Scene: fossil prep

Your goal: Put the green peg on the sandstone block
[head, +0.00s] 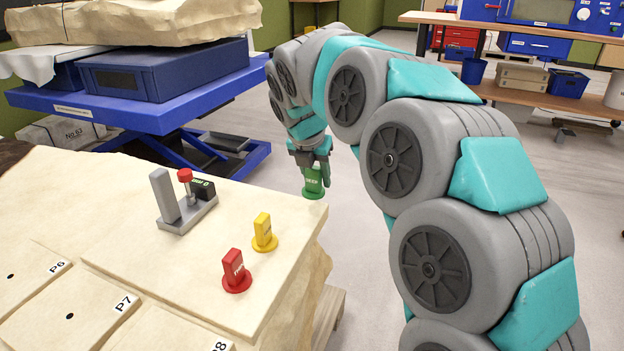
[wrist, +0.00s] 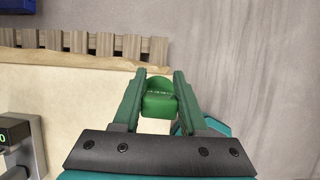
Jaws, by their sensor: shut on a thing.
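The green peg (head: 313,184) is in my gripper (head: 311,165), which is shut on it. In the head view it appears at the far right corner of the sandstone block (head: 130,215), with its round base lowest. I cannot tell whether it is over the block or just past its edge. In the wrist view the green peg (wrist: 159,99) sits between the two fingers of my gripper (wrist: 159,88), beyond the block's pale top. Part of the peg is hidden by the fingers.
A red peg (head: 236,270) and a yellow peg (head: 264,233) stand on the block. A grey fixture (head: 185,204) with a red knob stands behind them. A blue lift table (head: 130,108) is at the back left. A wooden pallet (wrist: 90,45) lies below the block.

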